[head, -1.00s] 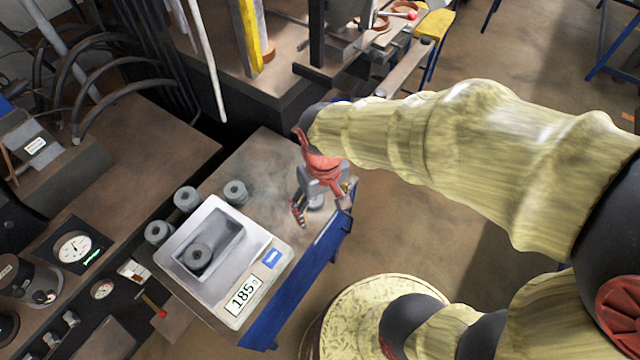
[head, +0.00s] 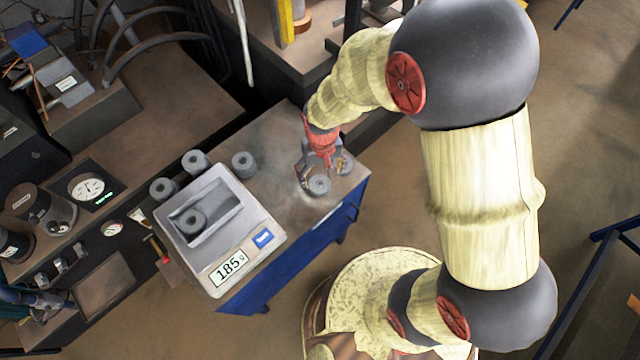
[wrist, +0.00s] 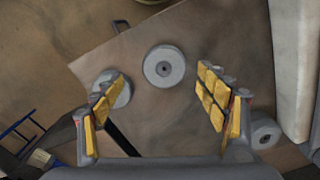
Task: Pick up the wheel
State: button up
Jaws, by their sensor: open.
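Grey wheels with centre holes lie about the worktable. One wheel (head: 319,186) lies flat on the table's right part, just in front of my gripper (head: 316,167). In the wrist view a wheel (wrist: 176,73) lies in the gap between my open fingers (wrist: 160,92), slightly beyond the tips, touching neither. A second wheel (head: 346,163) is close by, right of my gripper. In the wrist view one wheel (wrist: 120,98) is partly hidden by the left finger, and another (wrist: 265,134) sits outside the right finger. I cannot tell which wheel is meant.
A scale (head: 262,262) reading 185 g has a tray holding one wheel (head: 186,226). More wheels stand behind and left of it, including one (head: 244,165) at its back corner. The blue cabinet side (head: 290,262) marks the front edge. The table between scale and gripper is clear.

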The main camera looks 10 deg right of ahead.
aim_at(319, 184)
jog(key=f, duration=0.4)
jog(key=shift+a+f+b, duration=0.35)
jog(key=shift+b, duration=0.05)
jog(key=shift+c, duration=0.7)
jog(key=c, duration=1.3)
